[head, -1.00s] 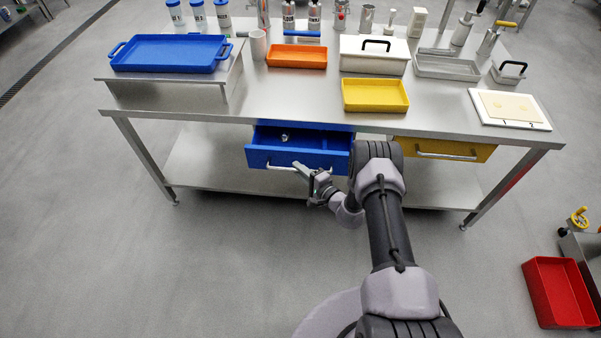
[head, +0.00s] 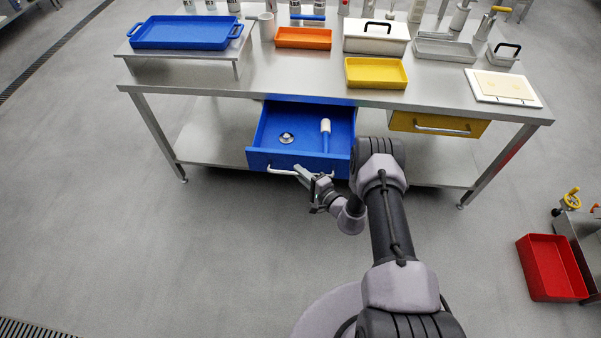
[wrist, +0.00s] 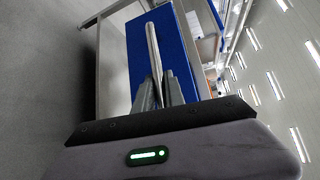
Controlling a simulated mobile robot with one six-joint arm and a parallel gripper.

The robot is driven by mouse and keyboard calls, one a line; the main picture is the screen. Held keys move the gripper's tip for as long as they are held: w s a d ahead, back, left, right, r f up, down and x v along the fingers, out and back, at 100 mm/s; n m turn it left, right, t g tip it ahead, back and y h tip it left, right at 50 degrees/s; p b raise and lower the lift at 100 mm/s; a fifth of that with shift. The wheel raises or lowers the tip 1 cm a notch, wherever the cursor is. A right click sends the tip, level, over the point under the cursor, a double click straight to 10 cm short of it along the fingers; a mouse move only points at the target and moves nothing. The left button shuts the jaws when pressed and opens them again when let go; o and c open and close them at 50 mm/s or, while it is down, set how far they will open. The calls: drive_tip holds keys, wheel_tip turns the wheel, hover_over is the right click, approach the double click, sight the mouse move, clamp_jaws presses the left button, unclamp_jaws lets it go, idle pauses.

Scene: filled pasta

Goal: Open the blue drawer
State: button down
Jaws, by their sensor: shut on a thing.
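The blue drawer (head: 265,160) hangs under the left part of the table and is pulled well out. Inside it lie a small round metal piece (head: 286,138) and a white-headed tool with a blue handle (head: 325,128). My gripper (head: 304,174) is at the drawer's front, shut on its metal bar handle (head: 284,171). In the wrist view my gripper's fingers (wrist: 158,92) close around the handle (wrist: 152,45), with the blue drawer front (wrist: 180,60) behind it.
A yellow drawer (head: 440,124) to the right is shut. The steel table (head: 290,75) carries a blue tray (head: 187,33), an orange tray (head: 303,38), a yellow tray (head: 376,73) and a white lidded box (head: 376,38). A red bin (head: 551,267) stands on the floor at right. Floor before the drawer is clear.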

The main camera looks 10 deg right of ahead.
drive_tip(key=c, duration=1.4)
unclamp_jaws()
drive_tip(key=shift+s+d, duration=0.1)
drive_tip(key=p+v, duration=0.5)
drive_tip(key=v, duration=1.2)
drive_tip(key=shift+s, duration=0.1)
